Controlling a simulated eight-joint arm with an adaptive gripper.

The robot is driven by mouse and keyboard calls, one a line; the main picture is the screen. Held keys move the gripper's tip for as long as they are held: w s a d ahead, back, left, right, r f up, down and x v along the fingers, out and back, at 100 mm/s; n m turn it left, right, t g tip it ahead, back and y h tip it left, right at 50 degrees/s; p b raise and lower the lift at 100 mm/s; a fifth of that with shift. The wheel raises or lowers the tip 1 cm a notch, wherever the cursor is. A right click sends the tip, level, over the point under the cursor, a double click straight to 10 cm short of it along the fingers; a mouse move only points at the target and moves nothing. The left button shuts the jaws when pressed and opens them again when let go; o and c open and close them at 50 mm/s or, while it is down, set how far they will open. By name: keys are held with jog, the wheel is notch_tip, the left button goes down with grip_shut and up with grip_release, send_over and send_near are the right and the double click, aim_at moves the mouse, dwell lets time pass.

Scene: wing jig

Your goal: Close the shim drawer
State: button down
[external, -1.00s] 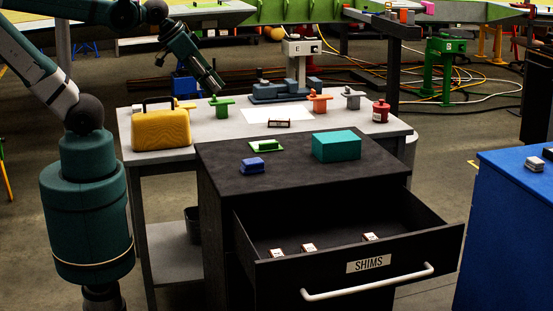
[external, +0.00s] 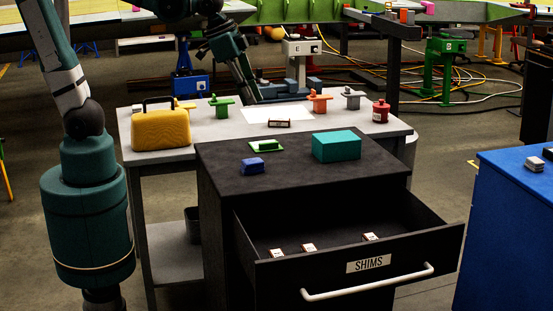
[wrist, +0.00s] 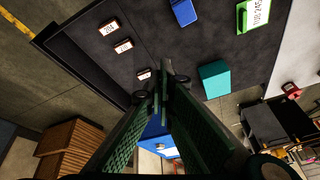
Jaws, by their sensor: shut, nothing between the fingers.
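The black shim drawer (external: 360,262) stands open at the front of the dark cabinet (external: 290,165). Its front carries a SHIMS label (external: 368,263) and a white bar handle (external: 368,283). Several small labelled shim boxes (external: 308,248) lie inside; they also show in the wrist view (wrist: 123,46). My gripper (external: 254,96) is in the air toward the back, seen against the bench and clear of the drawer and handle. In the wrist view its two green fingers (wrist: 160,88) converge with nothing between them. The handle is not clear in the wrist view.
A teal box (external: 337,146), a blue block (external: 252,166) and a green tagged piece (external: 266,146) sit on the cabinet top. Behind is a bench (external: 160,148) with a yellow case (external: 160,128). A blue cabinet (external: 510,210) stands at right. Floor shows between them.

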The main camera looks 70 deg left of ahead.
jog(key=w+d+f+m+g+b, duration=0.1)
jog(key=w+d+f+m, duration=0.1)
jog(key=d, duration=0.5)
jog(key=w+d+f+m+g, duration=0.1)
jog(key=d+f+m, duration=0.1)
jog(key=d, duration=0.5)
jog(key=m+g+y+b, duration=0.2)
jog(key=m+y, duration=0.1)
jog(key=m, duration=0.3)
send_over(267, 291)
jog(key=w, duration=0.6)
notch_tip(267, 291, down, 14)
jog(key=s+d+f+m, duration=0.2)
jog(key=s+d+f, duration=0.5)
jog(key=d, duration=0.3)
jog(key=shift+f+m+y+b, duration=0.3)
jog(key=shift+f+m+y, duration=0.05)
jog(key=shift+m+y, duration=0.05)
jog(key=shift+s+f, duration=0.1)
jog(key=shift+f, duration=0.05)
jog(key=shift+a+f+b, duration=0.55)
jog(key=shift+a+f, duration=0.5)
jog(key=shift+f, duration=0.5)
jog(key=shift+a+f+b, duration=0.6)
jog(key=shift+a+f, duration=0.45)
jog(key=shift+f, duration=0.55)
jog(key=shift+a+f+b, duration=0.55)
jog(key=shift+a+f, duration=0.5)
jog(key=shift+f, duration=0.5)
